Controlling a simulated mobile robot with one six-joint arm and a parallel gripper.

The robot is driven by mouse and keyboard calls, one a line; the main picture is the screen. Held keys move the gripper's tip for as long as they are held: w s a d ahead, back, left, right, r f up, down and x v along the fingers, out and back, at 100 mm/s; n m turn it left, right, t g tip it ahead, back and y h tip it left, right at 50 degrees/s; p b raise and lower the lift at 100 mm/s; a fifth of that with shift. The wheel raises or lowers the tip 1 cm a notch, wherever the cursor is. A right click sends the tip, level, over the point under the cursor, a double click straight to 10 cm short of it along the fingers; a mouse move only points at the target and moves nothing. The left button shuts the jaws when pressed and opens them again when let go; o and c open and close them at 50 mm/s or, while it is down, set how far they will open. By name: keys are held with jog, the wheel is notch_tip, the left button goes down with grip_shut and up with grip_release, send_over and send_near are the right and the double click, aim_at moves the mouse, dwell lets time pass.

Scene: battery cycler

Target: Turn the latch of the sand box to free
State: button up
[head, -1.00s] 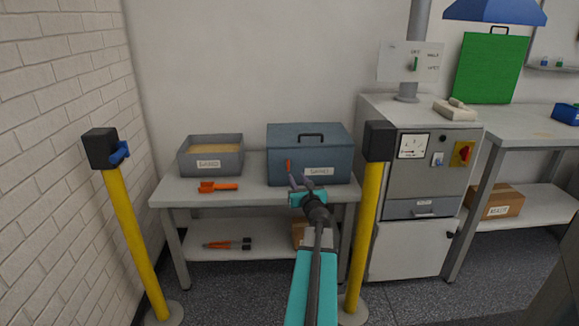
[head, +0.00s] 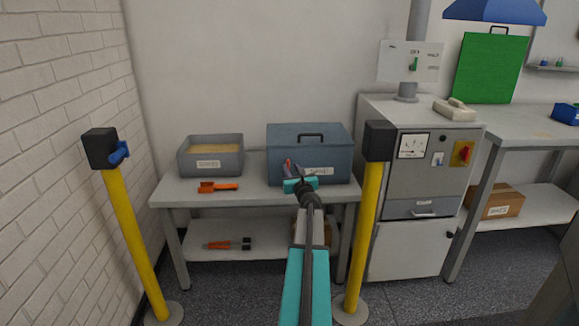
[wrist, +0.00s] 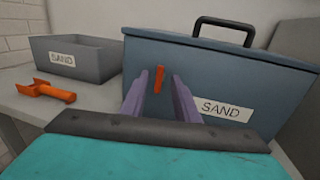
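The sand box is a closed blue-grey box (head: 337,148) with a black handle on its lid and a SAND label, standing on the left table; it also fills the middle of the wrist view (wrist: 230,70). Its latch is a small orange bar (wrist: 158,78) on the front face, close to upright with a slight tilt; it is partly hidden by my gripper in the head view. My gripper (wrist: 159,85) points at the box front with its two purple fingers apart, one on each side of the latch. I cannot tell whether they touch it.
An open grey tray of sand (head: 240,160) stands left of the box. An orange scoop (head: 218,186) lies on the table before it. Yellow posts (head: 131,235) stand on both sides in front of the table, the right one (head: 365,230) close to my arm.

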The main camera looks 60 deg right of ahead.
aim_at(288, 163)
jog(key=shift+x, duration=1.85)
grip_shut()
